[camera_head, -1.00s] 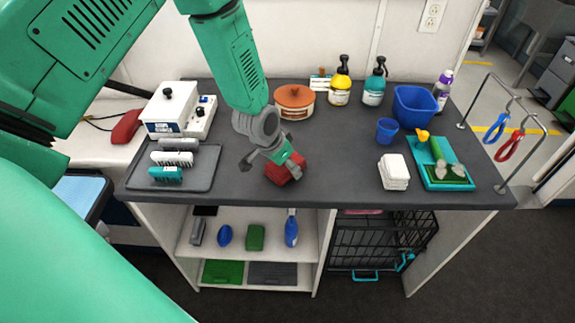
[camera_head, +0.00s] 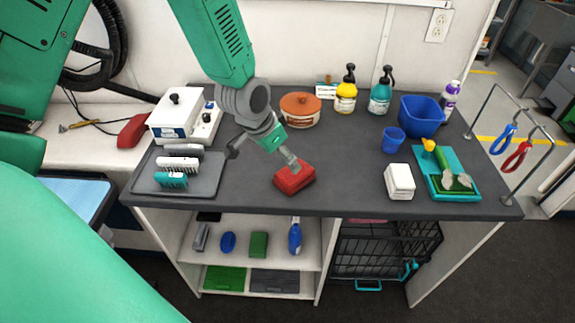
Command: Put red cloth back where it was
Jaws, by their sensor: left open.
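The red cloth (camera_head: 295,178) is a small folded block lying on the dark grey table (camera_head: 340,160), near the middle of its front part. My left gripper (camera_head: 266,160) is open just behind and to the left of the cloth. One finger reaches close to the cloth's back edge; I cannot tell whether it touches. The cloth is not between the fingers. My right gripper is not in view.
A grey tray with brushes (camera_head: 207,178) is at left, near a white box (camera_head: 178,118). An orange-lidded pot (camera_head: 300,109) stands behind.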

